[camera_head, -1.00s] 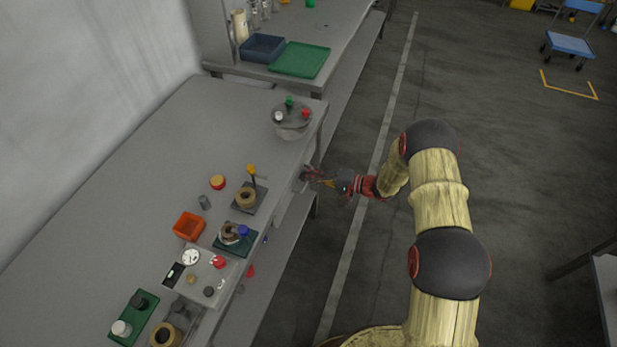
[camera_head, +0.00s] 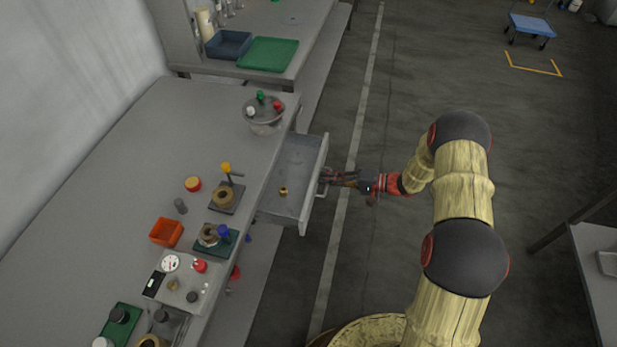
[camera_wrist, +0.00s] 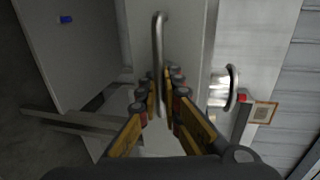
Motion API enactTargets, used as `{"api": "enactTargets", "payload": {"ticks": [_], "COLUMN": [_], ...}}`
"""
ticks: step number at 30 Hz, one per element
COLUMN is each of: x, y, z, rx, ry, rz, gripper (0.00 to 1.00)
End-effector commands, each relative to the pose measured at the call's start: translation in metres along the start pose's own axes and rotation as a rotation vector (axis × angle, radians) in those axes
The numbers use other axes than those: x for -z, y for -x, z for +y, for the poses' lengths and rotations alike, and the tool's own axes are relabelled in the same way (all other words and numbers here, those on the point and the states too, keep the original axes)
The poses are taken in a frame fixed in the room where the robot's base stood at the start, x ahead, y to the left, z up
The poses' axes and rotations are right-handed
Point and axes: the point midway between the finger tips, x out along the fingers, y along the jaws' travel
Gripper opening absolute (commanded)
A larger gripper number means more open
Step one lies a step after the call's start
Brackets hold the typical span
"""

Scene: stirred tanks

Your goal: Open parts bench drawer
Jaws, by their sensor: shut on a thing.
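The parts bench drawer (camera_head: 291,176) stands pulled out from the right side of the bench. It is a grey tray with a small brass-coloured part (camera_head: 283,191) lying inside. My gripper (camera_head: 327,178) is at the middle of the drawer's front. In the wrist view my gripper (camera_wrist: 164,100) has its two fingers shut on the metal bar handle (camera_wrist: 158,50) of the drawer. The upper part of the handle shows above the fingertips; the lower part is hidden between them.
The parts bench (camera_head: 130,150) holds an orange bin (camera_head: 166,232), a round dish with coloured knobs (camera_head: 264,112) and several fixtures. A second bench with a green tray (camera_head: 268,54) stands behind. The floor right of the drawer is clear.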

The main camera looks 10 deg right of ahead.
Motion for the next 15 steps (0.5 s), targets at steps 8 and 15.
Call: {"api": "enactTargets", "payload": {"ticks": [8,15], "x": [-0.001,-0.001], "y": [0.046,0.062], "z": [0.012,0.014], "rx": [-0.001,-0.001], "ry": [-0.003,-0.003], "rz": [0.001,-0.001], "gripper": [0.0,0.0]}}
